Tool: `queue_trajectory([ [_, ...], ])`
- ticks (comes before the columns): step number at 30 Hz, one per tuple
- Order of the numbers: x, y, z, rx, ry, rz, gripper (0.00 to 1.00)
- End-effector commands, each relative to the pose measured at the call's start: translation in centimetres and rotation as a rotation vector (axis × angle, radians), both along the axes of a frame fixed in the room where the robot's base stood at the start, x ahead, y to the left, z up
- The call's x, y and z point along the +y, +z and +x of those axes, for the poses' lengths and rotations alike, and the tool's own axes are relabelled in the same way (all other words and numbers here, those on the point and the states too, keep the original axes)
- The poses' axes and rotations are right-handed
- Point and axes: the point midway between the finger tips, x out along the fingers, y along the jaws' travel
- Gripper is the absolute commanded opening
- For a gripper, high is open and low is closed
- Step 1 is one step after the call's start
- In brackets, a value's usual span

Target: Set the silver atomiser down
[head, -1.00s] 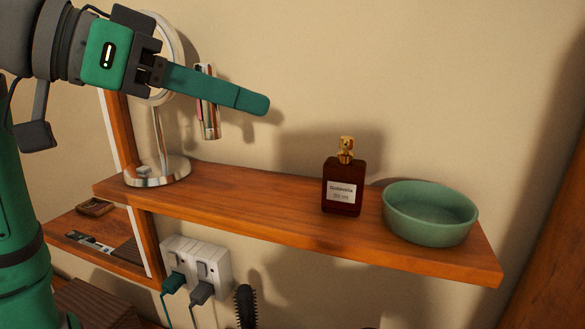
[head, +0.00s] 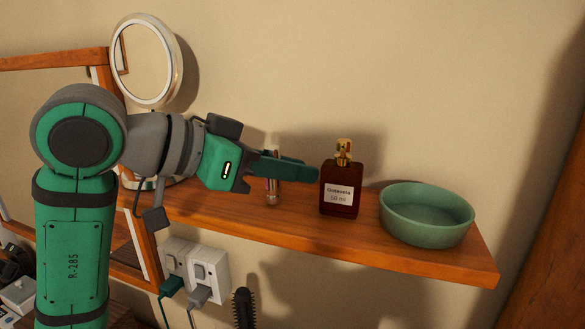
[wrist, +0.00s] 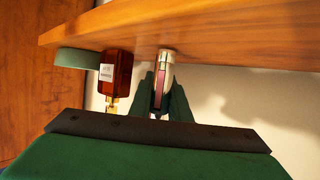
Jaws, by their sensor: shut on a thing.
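The silver atomiser (head: 272,190) is a slim, shiny upright tube. My gripper (head: 312,173) is shut on it from the left, and the fingers hide part of it in the head view. In the wrist view, the atomiser (wrist: 164,78) stands between the two green fingers (wrist: 163,90), with a dark pinkish band along it. Its lower end is at or just over the wooden shelf (head: 300,232); I cannot tell whether it touches.
A dark amber perfume bottle (head: 340,188) with a gold top stands just right of my fingertips. A green bowl (head: 427,228) is at the shelf's right end. A round mirror (head: 145,60) stands at the left. Bare shelf lies in front of the atomiser.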

Motion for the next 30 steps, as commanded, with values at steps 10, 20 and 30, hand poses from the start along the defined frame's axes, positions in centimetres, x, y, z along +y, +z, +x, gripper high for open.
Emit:
queue_trajectory([
  [10, 0.0, -0.3, 0.0, 0.0, -0.001, 0.0, 0.0],
  [20, 0.0, -0.3, 0.0, -0.001, 0.0, 0.0, 0.35],
  [30, 2.1, 1.0, -1.2, -0.002, 0.002, -0.001, 0.35],
])
